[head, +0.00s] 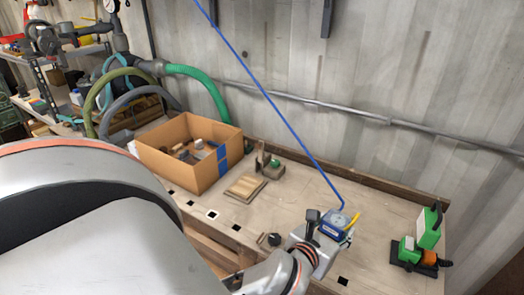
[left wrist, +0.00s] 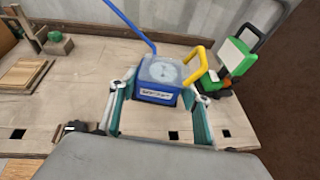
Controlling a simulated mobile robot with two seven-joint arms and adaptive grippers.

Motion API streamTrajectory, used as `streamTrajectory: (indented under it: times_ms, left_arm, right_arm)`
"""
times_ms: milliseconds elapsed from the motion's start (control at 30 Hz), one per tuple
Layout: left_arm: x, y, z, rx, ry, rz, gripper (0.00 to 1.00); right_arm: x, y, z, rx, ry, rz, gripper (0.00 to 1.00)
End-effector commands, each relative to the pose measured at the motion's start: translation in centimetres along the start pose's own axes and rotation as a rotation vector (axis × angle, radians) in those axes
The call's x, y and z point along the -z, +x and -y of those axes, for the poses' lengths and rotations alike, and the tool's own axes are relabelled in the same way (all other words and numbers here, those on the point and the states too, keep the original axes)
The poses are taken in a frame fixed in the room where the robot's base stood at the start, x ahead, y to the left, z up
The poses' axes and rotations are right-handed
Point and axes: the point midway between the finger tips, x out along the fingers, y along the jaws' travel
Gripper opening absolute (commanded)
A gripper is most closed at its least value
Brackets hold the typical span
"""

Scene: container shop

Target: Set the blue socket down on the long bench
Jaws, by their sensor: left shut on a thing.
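The blue socket (head: 335,224) is a blue box with a clear round cover and a pale label, seen over the right part of the long bench (head: 300,215). In the left wrist view the socket (left wrist: 158,93) sits between the fingertips of my left gripper (left wrist: 161,84), which is shut on it. In the head view my left gripper (head: 322,235) partly hides the socket. A blue cable (head: 262,88) runs up from it, and a yellow piece (left wrist: 194,66) stands at its side. I cannot tell whether its underside touches the bench. My right gripper is out of view.
An open cardboard box (head: 180,165) with loose items stands on the bench's left. Wooden boards (head: 245,187) lie beside it. A green and black device (head: 420,240) stands at the right end. A metal wall stands behind.

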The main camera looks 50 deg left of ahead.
Motion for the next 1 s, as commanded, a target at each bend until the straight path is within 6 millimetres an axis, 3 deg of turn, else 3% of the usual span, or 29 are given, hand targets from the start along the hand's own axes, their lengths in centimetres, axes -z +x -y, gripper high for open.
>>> streamTrajectory:
  times_ms: [33,200,500,767,1000]
  left_arm:
    - [-1.3,0.7,0.9,-0.020,-0.017,0.013,0.00]
    - [-3.7,2.5,3.6,-0.085,-0.041,0.008,0.00]
    - [-7.2,3.4,7.4,-0.138,-0.065,0.000,0.00]
    - [-7.8,3.4,8.1,-0.146,-0.067,-0.003,0.00]
    - [-6.8,3.8,8.0,-0.146,-0.067,-0.002,0.00]
  right_arm:
    - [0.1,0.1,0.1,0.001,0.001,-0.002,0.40]
    - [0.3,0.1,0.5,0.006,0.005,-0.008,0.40]
    - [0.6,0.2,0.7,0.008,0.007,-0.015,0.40]
    - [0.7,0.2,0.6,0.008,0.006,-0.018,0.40]
    - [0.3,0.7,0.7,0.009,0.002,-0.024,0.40]
